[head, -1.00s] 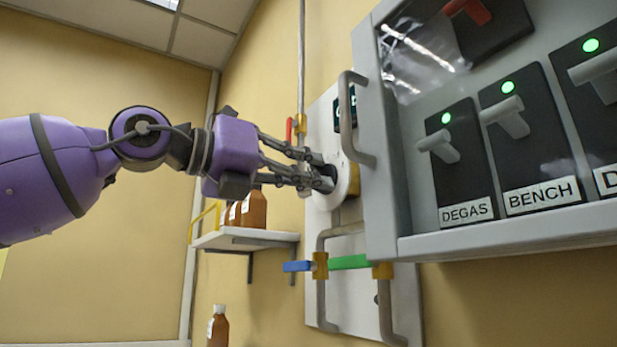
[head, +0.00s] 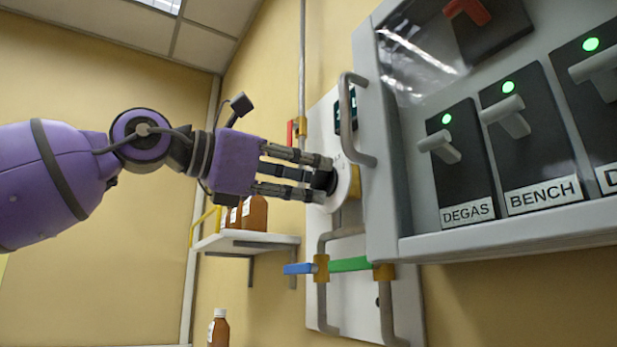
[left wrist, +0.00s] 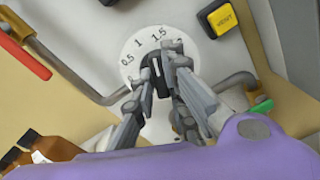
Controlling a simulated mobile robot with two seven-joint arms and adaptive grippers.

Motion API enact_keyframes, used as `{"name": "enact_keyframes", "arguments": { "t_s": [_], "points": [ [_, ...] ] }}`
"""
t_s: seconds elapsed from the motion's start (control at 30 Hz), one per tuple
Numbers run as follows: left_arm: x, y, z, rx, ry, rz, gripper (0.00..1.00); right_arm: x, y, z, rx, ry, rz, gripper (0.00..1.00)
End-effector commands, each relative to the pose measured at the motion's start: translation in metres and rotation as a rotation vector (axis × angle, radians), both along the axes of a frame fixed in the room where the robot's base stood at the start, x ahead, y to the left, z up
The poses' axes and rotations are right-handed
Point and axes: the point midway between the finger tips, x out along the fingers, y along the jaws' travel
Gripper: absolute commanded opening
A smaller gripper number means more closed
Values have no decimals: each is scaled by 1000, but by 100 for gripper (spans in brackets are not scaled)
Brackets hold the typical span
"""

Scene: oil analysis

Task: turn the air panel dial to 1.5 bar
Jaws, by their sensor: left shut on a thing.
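The air panel dial is a round white disc (left wrist: 133,72) marked 0.5, 1 and 1.5, with a black knob (left wrist: 156,74) at its middle. The knob's light line points roughly up in the left wrist view, towards the stretch around 1 and 1.5; its exact setting is hard to read. In the head view the dial (head: 345,182) is seen nearly edge-on. My left gripper (head: 328,180) is shut on the knob, one finger on each side. The fingers hide part of the knob and the disc's lower right scale. My right gripper is in neither view.
A grey switch cabinet (head: 400,247) with a handle (head: 346,115) stands close right of the dial. Pipes and a green lever (head: 350,264) are below. A shelf (head: 235,239) with brown bottles is below my arm.

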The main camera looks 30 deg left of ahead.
Motion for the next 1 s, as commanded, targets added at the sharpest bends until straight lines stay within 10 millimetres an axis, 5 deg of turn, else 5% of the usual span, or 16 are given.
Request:
{"name": "enact_keyframes", "arguments": {
  "t_s": [0.93,0.97,1.0],
  "points": [
    [0,0,1,164,-99,0,0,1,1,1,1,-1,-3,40],
    [0,0,1,164,-99,0,16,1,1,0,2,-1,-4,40],
    [0,0,1,164,-99,0,22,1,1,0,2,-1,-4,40]
  ]
}}
